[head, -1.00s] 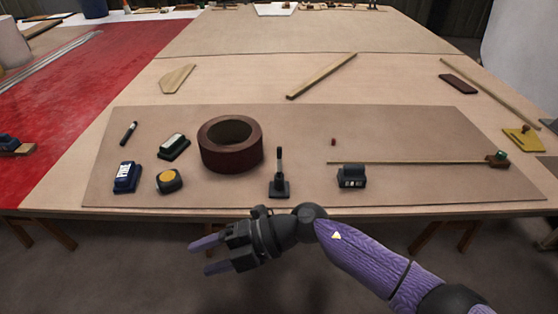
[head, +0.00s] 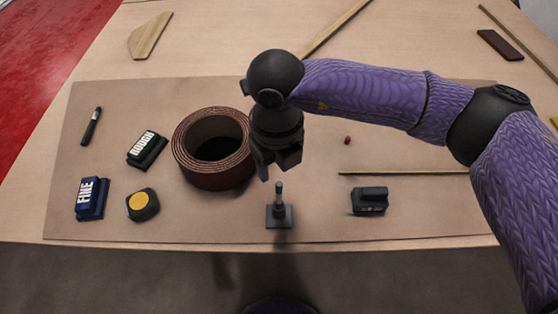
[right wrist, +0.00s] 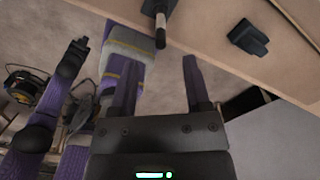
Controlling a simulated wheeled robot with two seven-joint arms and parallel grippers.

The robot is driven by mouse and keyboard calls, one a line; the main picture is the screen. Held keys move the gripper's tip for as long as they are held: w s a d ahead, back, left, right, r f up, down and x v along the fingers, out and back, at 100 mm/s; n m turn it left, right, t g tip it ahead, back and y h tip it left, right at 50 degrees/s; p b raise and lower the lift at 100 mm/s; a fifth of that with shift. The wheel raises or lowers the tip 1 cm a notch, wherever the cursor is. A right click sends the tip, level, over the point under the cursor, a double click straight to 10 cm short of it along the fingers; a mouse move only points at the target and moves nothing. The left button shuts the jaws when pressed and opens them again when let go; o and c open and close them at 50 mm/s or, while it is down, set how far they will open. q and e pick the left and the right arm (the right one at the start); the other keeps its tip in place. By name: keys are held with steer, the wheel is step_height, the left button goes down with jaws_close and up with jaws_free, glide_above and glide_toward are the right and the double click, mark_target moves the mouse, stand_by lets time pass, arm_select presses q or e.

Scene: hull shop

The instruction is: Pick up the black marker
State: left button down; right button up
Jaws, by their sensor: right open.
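The black marker (head: 91,127) lies on the brown mat at the left in the head view, tilted slightly, with a pale band near one end. My right gripper (head: 276,168) is open and empty, pointing down between the brown roll and the small black stand, well to the right of the marker. Its two purple fingers (right wrist: 160,75) stand apart in the right wrist view, with nothing between them. The marker does not show there.
The wide brown roll (head: 212,178) stands between the marker and my right gripper. Near the marker lie a green ROUGH block (head: 147,150), a blue FINE block (head: 91,198) and a tape measure (head: 142,204). The black stand (head: 279,214) and a dark block (head: 370,201) are near the front edge.

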mark_target(278, 193)
steer(key=f+b, duration=0.1)
steer(key=f, duration=0.5)
steer(key=f+b, duration=0.1)
steer(key=f, duration=0.2)
steer(key=shift+s+d+f+b, duration=0.15)
steer(key=shift+s+f+b, duration=0.1)
steer(key=shift+f+b, duration=0.1)
steer(key=shift+f, duration=0.15)
steer(key=shift+c, duration=0.4)
steer(key=c, duration=0.7)
arm_select(q)
steer(key=shift+s+a+f, duration=0.3)
steer(key=shift+s+f, duration=0.05)
steer(key=shift+f, duration=0.3)
steer(key=shift+s+a+f, duration=0.25)
steer(key=shift+s+f, duration=0.05)
steer(key=shift+f, duration=0.3)
arm_select(e)
jaws_close()
